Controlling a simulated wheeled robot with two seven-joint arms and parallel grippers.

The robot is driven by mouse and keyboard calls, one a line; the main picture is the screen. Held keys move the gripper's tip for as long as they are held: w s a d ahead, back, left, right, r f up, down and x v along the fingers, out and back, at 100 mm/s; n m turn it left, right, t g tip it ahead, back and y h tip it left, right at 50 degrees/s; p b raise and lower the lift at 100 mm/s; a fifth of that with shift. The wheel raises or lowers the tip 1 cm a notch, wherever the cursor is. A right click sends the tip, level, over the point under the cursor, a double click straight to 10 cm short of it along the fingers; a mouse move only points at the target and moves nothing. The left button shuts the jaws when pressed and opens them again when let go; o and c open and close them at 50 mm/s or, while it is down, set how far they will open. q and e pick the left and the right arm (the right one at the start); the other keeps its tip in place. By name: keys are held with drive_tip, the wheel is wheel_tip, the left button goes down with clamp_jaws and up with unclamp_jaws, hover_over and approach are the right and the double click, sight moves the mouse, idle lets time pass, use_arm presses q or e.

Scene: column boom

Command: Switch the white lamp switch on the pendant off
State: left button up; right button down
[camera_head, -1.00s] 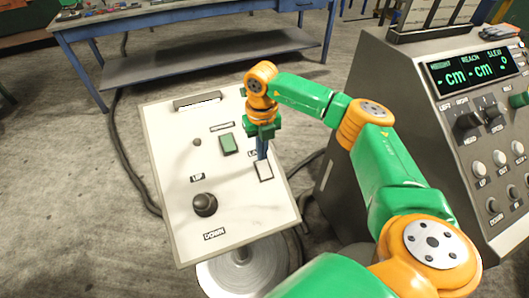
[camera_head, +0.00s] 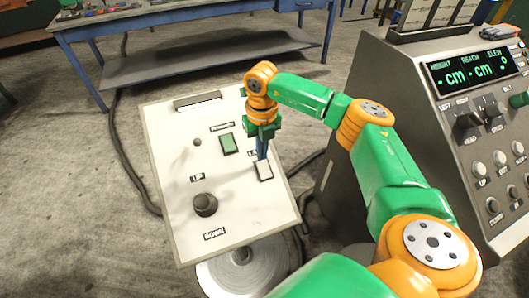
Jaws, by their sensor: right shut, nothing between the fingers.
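The pendant (camera_head: 178,140) is a pale tilted panel on a round base in the middle of the view. Its white lamp switch (camera_head: 265,172) is a white rocker near the right edge, with a label mostly hidden behind my gripper. My right gripper (camera_head: 263,156) is shut and empty, its fingertips pointing down at the upper end of the white switch. They look to be at or just above it; I cannot tell if they touch. My left gripper is not in view.
The pendant also has a green power switch (camera_head: 228,143) and a black UP/DOWN knob (camera_head: 205,205). A grey console (camera_head: 385,110) with a display, knobs and buttons stands to the right. A blue workbench (camera_head: 190,20) is behind. A cable runs along the floor.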

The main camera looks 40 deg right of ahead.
sight(262, 163)
drive_tip(key=shift+f+b, duration=0.7)
drive_tip(key=shift+f, duration=0.25)
idle(0.6)
wheel_tip(262, 163, up, 7)
drive_tip(key=p, duration=0.6)
